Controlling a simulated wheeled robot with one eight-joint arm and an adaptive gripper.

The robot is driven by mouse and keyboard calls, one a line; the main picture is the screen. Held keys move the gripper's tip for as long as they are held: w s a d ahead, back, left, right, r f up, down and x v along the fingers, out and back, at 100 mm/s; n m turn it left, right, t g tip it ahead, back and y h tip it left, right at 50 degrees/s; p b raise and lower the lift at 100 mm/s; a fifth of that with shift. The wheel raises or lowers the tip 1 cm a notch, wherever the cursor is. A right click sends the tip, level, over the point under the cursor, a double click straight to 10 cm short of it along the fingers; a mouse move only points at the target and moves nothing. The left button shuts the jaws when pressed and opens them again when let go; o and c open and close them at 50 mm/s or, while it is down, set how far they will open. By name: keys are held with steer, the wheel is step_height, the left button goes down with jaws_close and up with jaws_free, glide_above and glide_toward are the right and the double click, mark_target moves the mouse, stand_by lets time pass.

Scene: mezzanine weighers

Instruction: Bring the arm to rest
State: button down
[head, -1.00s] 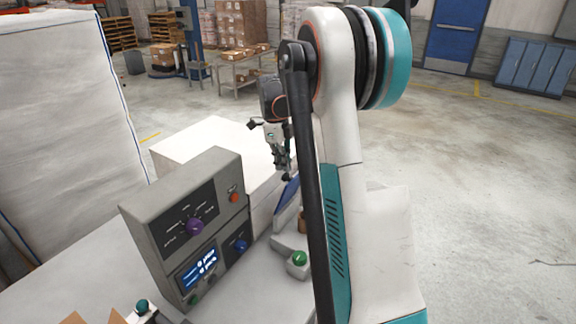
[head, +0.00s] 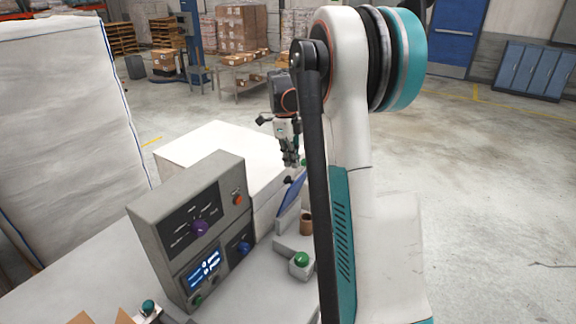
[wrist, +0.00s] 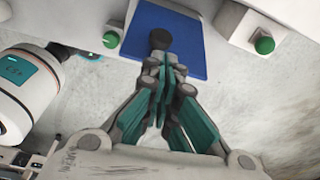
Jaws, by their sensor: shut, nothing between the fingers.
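My gripper (head: 290,160) hangs from my arm above the far end of the bench in the head view, beside the blue panel (head: 291,194). In the wrist view my gripper (wrist: 166,75) shows teal finger pads drawn together, with nothing between them. Past the fingertips lies the blue panel (wrist: 187,40), with a dark round knob (wrist: 160,38) in line with the tips. I cannot tell how far apart the knob and the tips are. My upper arm covers part of the bench in the head view.
A grey control box (head: 190,225) with a purple knob, blue knob, orange button and lit display stands on the bench. A green button (head: 301,259) and a brown cylinder (head: 307,223) are near the blue panel. A large white wrapped block (head: 65,110) stands left.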

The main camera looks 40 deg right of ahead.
steer(key=w+a+r, duration=0.1)
steer(key=w+r, duration=0.4)
steer(key=shift+w+a+r+p, duration=0.2)
steer(key=shift+r+p, duration=0.1)
steer(key=shift+p, duration=0.05)
